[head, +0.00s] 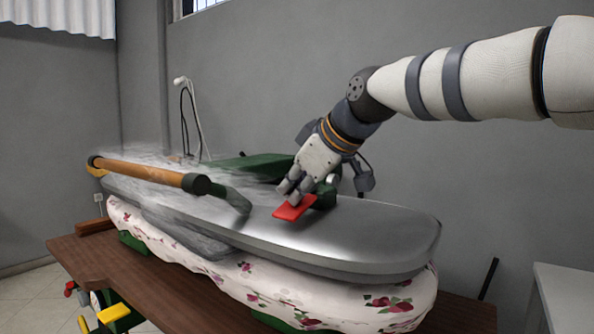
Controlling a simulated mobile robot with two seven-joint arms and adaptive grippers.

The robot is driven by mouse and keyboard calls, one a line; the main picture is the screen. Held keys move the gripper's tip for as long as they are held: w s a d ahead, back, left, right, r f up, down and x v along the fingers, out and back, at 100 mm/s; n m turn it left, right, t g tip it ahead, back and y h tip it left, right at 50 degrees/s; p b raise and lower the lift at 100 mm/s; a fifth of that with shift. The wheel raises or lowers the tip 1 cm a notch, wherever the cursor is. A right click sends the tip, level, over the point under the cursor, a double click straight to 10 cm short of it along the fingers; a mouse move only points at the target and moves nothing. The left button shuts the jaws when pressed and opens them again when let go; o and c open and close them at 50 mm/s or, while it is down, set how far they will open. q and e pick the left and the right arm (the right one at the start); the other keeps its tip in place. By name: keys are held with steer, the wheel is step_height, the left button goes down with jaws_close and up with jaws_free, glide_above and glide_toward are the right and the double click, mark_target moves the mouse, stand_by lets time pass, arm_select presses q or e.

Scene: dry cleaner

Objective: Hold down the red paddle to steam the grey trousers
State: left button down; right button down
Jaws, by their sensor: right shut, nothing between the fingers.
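The red paddle (294,209) sticks out over the top of the metal press head, near its middle. My right gripper (291,192) comes in from the right and is shut, with nothing between its fingers. Its fingertips are at the paddle's rear edge and look to be touching it from above. The grey trousers (185,236) show as a strip of cloth between the lowered press head (350,235) and the floral padded board; most of them is hidden under the head. White steam spreads around the left part of the press. My left gripper is not in view.
A handle with a wooden grip (150,172) runs above the left side of the press head. The press stands on a brown table (180,305), with yellow and red pedals (114,313) at lower left. A white table (565,295) is at lower right.

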stand_by(0.4)
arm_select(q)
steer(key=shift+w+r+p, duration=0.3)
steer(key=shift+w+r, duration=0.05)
arm_select(e)
steer(key=shift+r, duration=0.75)
